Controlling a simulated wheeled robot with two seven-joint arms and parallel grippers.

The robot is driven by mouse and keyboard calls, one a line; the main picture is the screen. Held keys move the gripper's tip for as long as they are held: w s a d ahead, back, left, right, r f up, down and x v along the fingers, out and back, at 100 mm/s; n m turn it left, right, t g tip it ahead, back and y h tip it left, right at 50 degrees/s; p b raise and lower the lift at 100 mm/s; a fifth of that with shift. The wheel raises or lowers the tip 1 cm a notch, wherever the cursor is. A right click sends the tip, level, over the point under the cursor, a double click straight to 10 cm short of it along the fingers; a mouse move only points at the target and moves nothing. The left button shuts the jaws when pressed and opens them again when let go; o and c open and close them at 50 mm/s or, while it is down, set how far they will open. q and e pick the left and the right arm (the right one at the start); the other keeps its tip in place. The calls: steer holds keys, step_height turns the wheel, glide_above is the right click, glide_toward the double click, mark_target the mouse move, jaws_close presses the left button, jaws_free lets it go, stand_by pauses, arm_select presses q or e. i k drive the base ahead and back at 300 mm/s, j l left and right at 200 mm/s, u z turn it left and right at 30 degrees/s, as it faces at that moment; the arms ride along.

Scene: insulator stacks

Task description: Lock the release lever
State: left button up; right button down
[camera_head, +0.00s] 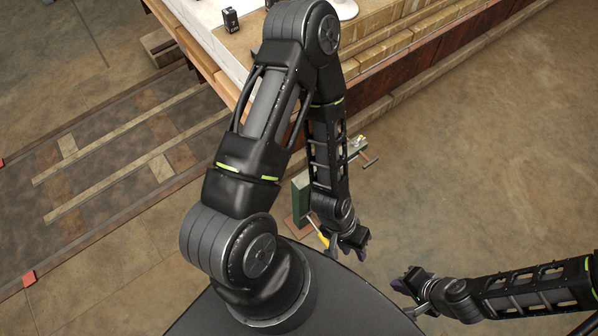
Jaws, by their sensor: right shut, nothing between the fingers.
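A green metal fixture (300,196) stands low beside the stone platform, largely hidden behind my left arm. A rod with a small crossbar (370,160) sticks out at its upper right. A thin bar with a yellow end (323,238) shows at its lower side; I cannot tell for sure whether this is the release lever. My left gripper (347,250) points down close to the yellow end; I cannot tell whether they touch or how wide its fingers stand. My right gripper (408,294) is shut and empty, at the lower right, apart from the fixture.
A stone platform with a wooden edge (440,32) runs along the top, with a small black object (231,20) on it. A sunken track (110,165) with pale rails lies at left. The brown floor (480,150) at right is clear.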

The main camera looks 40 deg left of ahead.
mark_target(325, 241)
steer(key=k+j+u, duration=0.55)
steer(key=k, duration=0.15)
steer(key=i+l, duration=0.25)
steer(key=l, duration=0.15)
steer(key=i+l, duration=0.25)
steer(key=l, duration=0.15)
steer(key=i+l, duration=0.25)
steer(key=l, duration=0.15)
steer(key=i+l, duration=0.3)
steer(key=l+u, duration=0.1)
steer(key=u, duration=1.8)
